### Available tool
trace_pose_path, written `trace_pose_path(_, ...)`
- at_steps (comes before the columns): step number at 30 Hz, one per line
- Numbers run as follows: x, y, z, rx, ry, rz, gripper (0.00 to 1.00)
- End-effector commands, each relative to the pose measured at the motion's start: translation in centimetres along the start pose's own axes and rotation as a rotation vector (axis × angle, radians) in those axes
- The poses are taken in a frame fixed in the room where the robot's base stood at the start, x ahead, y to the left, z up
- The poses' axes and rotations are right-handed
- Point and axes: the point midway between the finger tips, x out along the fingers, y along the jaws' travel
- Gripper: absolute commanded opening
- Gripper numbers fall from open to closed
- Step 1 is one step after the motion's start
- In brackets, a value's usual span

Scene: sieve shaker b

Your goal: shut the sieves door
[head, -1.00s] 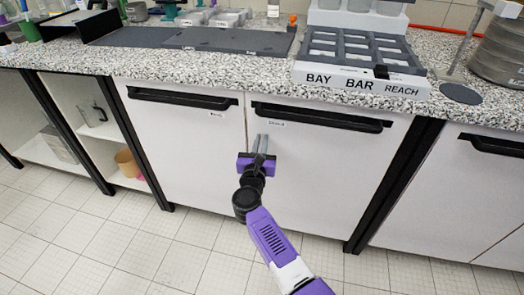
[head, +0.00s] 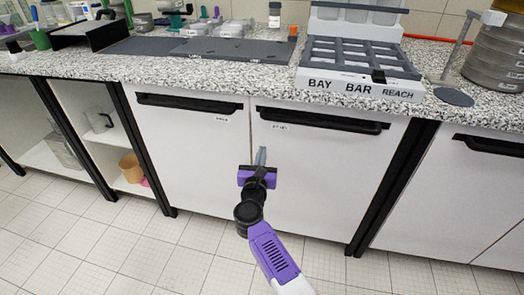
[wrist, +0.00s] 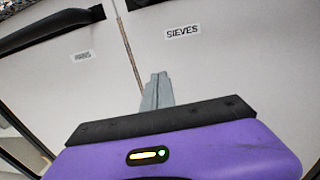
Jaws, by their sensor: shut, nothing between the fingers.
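The sieves door (head: 330,170) is the white door with a black bar handle (head: 318,120) in the middle of the head view. Its label reads SIEVES in the wrist view (wrist: 183,31). The door looks about flush with the door to its left, with a thin brownish seam between them; whether a small gap remains I cannot tell. My gripper (head: 261,154) is shut and empty, in front of the door's left edge, below the label. Its fingers also show in the wrist view (wrist: 157,90), pointing at the door near the seam. Contact cannot be made out.
The neighbouring white door (head: 190,155) on the left looks shut. Open shelves (head: 100,135) stand further left. A speckled worktop (head: 215,75) above carries a grey rack (head: 360,60) and stacked sieves (head: 500,55). The tiled floor in front is clear.

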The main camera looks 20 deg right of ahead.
Motion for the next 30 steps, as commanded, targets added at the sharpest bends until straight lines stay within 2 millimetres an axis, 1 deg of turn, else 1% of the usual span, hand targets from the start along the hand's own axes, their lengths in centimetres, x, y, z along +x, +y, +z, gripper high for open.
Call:
trace_pose_path(15, -7.7, 0.9, 0.1, -0.002, 0.0, 0.003, 0.0)
trace_pose_path(21, -9.0, 1.0, 0.1, -0.001, 0.0, 0.001, 0.0)
trace_pose_path(26, -9.2, 1.0, 0.0, -0.005, 0.0, 0.0, 0.0)
trace_pose_path(30, -9.2, 1.3, 0.1, -0.084, -0.005, 0.013, 0.0)
